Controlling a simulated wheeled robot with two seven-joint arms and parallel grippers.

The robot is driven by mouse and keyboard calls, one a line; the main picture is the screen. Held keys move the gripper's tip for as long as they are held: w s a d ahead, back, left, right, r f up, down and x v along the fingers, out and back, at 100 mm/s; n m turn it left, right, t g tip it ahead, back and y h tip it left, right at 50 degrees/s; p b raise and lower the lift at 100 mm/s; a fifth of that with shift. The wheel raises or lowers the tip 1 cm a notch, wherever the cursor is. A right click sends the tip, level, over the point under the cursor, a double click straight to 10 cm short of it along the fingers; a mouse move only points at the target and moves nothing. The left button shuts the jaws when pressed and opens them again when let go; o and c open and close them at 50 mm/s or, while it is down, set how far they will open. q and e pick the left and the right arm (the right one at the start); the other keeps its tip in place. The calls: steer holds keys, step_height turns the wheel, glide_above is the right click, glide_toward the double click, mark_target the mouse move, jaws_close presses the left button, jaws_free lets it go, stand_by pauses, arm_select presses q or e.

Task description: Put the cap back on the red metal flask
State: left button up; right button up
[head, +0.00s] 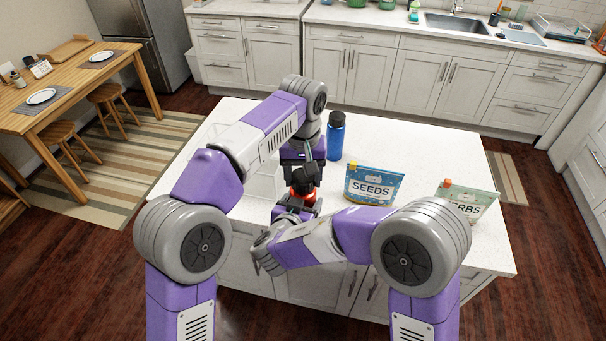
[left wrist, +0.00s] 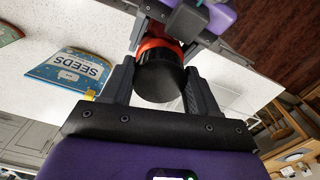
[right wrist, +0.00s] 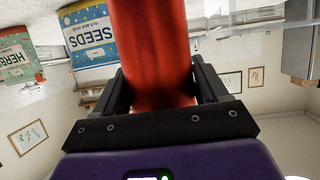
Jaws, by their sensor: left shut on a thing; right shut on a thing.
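The red metal flask (head: 304,197) is held above the near edge of the white island. My right gripper (head: 294,210) is shut on its body, which fills the middle of the right wrist view (right wrist: 152,55). My left gripper (head: 302,172) is shut on the black cap (left wrist: 160,80), seen between its fingers in the left wrist view. The cap is in line with the flask, at its top end, with the red of the flask (left wrist: 153,46) showing right behind it. I cannot tell whether they touch or the cap is seated.
A blue bottle with a black lid (head: 336,137) stands behind my left gripper. A blue seeds pouch (head: 372,186) and a green herbs pouch (head: 468,203) stand to the right on the island (head: 430,150). A pale, boxy thing (head: 264,182) is left of my grippers. The island's back right is clear.

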arm_select(q)
steer(key=shift+f, duration=0.55)
steer(key=m, duration=0.5)
steer(key=shift+a+m, duration=0.15)
steer(key=shift+m, duration=0.15)
steer(key=m, duration=0.4)
steer(key=shift+w+a+m, duration=0.1)
steer(key=shift+m, duration=0.3)
steer(key=o, duration=1)
steer(key=shift+r, duration=2.25)
